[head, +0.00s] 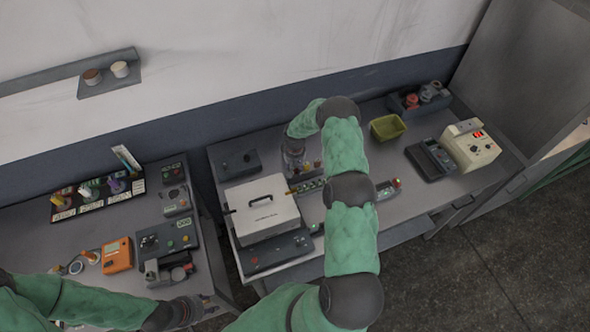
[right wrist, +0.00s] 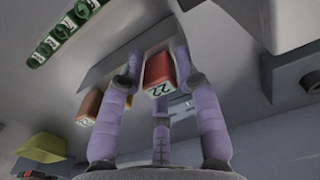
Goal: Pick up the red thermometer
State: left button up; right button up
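The red thermometer shows in the right wrist view as a red block (right wrist: 159,70) marked 22. It is between the outer lilac fingertips of my right gripper (right wrist: 158,62), which are spread on either side of it. I see no clear grip on it. An orange-brown block (right wrist: 88,104), also marked 22, is to the left, outside the fingers. In the head view my right gripper (head: 295,168) points down over the middle table behind the white box, and I cannot pick out the red thermometer there. My left gripper (head: 190,310) is low at the left table's front; its fingers are unclear.
The white lidded box (head: 262,208) stands left of my right arm. Green labelled pieces (right wrist: 64,32) lie near the right gripper. A yellow-green bin (head: 387,127) and a beige device (head: 470,146) stand further right. An orange meter (head: 117,255) lies on the left table.

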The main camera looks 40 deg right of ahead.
jog(key=shift+f, duration=0.1)
grip_shut()
dwell(0.3)
